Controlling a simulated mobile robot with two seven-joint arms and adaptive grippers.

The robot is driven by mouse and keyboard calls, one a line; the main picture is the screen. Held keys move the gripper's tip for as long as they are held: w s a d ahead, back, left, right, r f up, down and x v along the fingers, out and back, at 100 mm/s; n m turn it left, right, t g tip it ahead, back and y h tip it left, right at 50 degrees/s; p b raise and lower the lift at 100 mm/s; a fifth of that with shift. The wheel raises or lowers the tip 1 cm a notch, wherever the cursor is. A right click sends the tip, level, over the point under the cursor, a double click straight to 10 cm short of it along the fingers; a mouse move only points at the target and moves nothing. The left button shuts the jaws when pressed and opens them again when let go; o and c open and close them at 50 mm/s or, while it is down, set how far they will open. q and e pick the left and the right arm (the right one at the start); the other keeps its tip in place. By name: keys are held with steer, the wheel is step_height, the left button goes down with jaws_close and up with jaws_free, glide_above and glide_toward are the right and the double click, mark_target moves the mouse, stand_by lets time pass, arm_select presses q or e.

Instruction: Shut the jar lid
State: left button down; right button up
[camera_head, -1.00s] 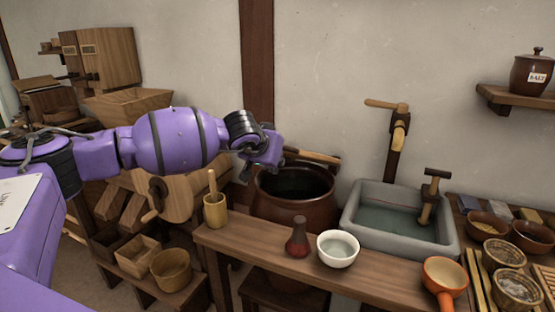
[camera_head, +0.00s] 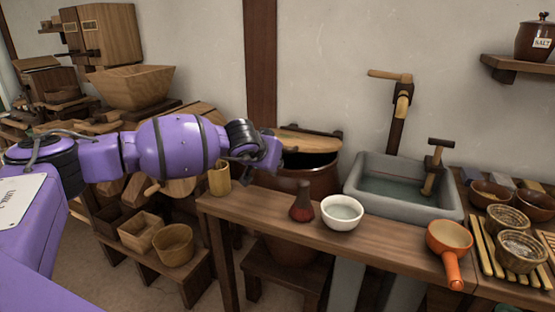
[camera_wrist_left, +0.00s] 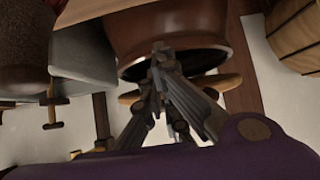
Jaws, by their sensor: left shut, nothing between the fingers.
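The jar (camera_head: 322,180) is a large brown pot behind the bench, upright, with a dark opening. Its round wooden lid (camera_head: 308,141) stands partly open, tilted over the back of the opening. A dark gap shows between the lid's front edge and the jar's near rim. My left gripper (camera_head: 272,152) is shut and empty at the jar's left side, close to the lid; whether it touches is unclear. In the left wrist view my gripper fingers (camera_wrist_left: 163,62) lie in front of the jar (camera_wrist_left: 180,28) and the lid (camera_wrist_left: 224,82). My right gripper is out of view.
An orange-handled pan (camera_head: 450,245) lies at the bench's right.

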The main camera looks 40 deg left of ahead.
arm_select(q)
step_height(320, 180, down, 3)
steer(key=shift+s+r+b, duration=0.1)
steer(key=shift+r+b, duration=0.1)
steer(key=shift+b, duration=0.4)
steer(key=shift+f, duration=0.4)
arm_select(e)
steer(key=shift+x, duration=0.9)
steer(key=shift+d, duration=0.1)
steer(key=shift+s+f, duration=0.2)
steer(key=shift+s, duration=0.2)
arm_select(q)
steer(key=shift+r, duration=0.1)
